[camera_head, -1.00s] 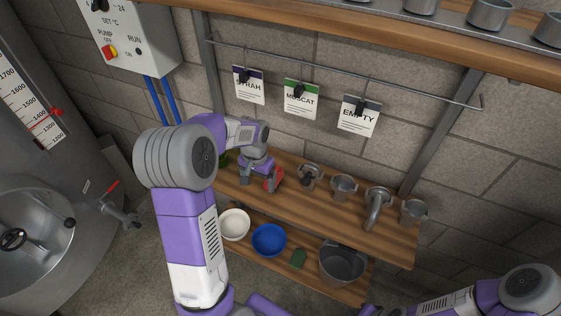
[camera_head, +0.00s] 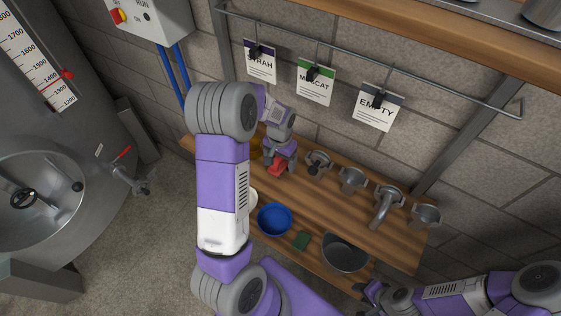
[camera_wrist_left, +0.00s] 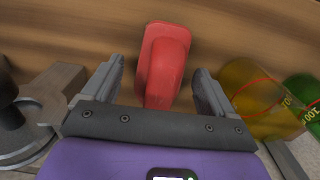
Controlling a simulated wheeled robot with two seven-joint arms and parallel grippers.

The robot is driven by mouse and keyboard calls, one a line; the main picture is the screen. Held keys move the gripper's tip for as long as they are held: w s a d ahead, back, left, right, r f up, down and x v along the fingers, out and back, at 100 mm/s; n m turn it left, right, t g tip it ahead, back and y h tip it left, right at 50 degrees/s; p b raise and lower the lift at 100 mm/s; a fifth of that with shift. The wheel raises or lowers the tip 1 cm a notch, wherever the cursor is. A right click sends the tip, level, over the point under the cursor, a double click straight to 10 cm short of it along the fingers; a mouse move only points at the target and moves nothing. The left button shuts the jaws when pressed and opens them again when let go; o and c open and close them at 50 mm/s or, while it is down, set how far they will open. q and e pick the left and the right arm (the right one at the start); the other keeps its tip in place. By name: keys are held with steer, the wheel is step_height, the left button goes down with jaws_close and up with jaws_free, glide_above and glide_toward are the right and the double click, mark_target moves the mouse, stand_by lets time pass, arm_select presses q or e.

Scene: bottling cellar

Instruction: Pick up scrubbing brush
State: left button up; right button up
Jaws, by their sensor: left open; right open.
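A red scrubbing brush (camera_head: 277,168) lies on the upper wooden shelf, partly hidden under my left gripper (camera_head: 281,163). In the left wrist view the red brush (camera_wrist_left: 163,55) shows a block-like head and a narrower part reaching back between the fingers. My left gripper (camera_wrist_left: 158,85) is open, with one finger on each side of the brush and gaps visible beside it. My right gripper (camera_head: 370,294) is open and empty at the lower right, away from the brush.
Metal fittings (camera_head: 352,179) stand right of the brush on the upper shelf (camera_head: 310,190). A yellow cylinder (camera_wrist_left: 258,98) and a green one (camera_wrist_left: 305,92) are close beside my left gripper. A blue bowl (camera_head: 274,219), green pad (camera_head: 301,240) and grey bucket (camera_head: 345,254) are below.

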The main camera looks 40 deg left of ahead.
arm_select(q)
steer(key=c, duration=1.2)
step_height(320, 180, up, 10)
steer(key=shift+r+p, duration=0.1)
steer(key=shift+p, duration=0.35)
